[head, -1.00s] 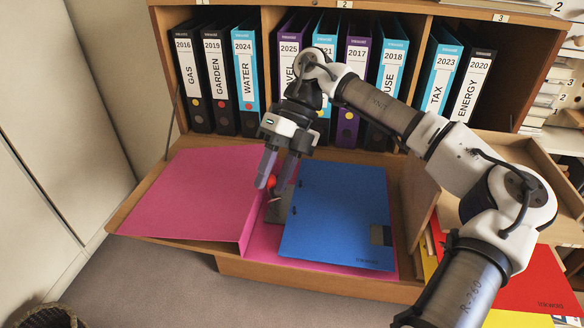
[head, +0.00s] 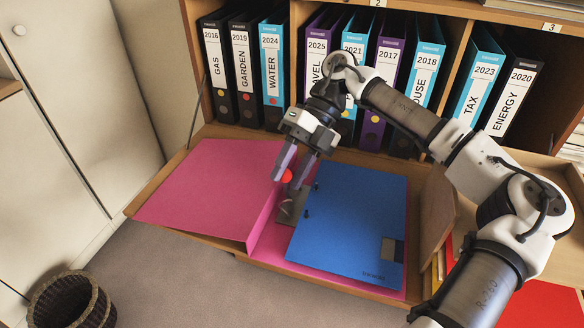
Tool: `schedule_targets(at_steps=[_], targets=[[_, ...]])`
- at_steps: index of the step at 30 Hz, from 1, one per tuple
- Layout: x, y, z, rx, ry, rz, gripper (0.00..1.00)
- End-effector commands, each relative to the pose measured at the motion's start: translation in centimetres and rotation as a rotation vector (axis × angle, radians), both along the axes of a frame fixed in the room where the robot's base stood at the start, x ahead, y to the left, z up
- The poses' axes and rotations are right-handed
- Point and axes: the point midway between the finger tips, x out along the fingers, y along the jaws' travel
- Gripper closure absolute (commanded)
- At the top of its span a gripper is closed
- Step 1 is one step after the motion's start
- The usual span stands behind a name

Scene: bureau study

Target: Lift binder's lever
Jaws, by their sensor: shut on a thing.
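An open pink binder (head: 205,185) lies on the wooden flap, its left cover flat and its spine (head: 266,218) standing as a ridge in the middle. A metal mechanism (head: 288,214) sits just right of the spine. Its lever ends in a red knob (head: 287,175), raised above the mechanism. My gripper (head: 287,181) points down from above and is shut on the lever at this knob, with one finger on each side. The fingers hide part of the lever. A blue punched folder (head: 350,225) covers most of the binder's right side.
Upright labelled binders (head: 270,75) fill the shelf behind the flap. A wooden panel (head: 437,215) stands at the flap's right, with red and yellow folders (head: 540,305) beyond it. A wicker basket (head: 72,302) stands on the floor at lower left.

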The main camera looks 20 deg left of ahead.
Motion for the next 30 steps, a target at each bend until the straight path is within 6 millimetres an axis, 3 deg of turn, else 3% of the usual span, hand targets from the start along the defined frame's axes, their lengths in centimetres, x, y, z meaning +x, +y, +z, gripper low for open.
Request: schedule_targets(at_steps=[4, 5, 6, 17, 30], targets=[[0.1, 0.0, -0.2, -0.001, 0.000, -0.006, 1.00], [0.1, 0.0, -0.2, -0.001, 0.000, -0.006, 0.58], [0.1, 0.0, -0.2, 0.000, -0.001, -0.006, 0.54], [0.6, -0.1, 0.4, -0.001, -0.002, -0.005, 0.54], [4.9, -1.6, 4.6, 0.001, -0.001, -0.006, 0.54]])
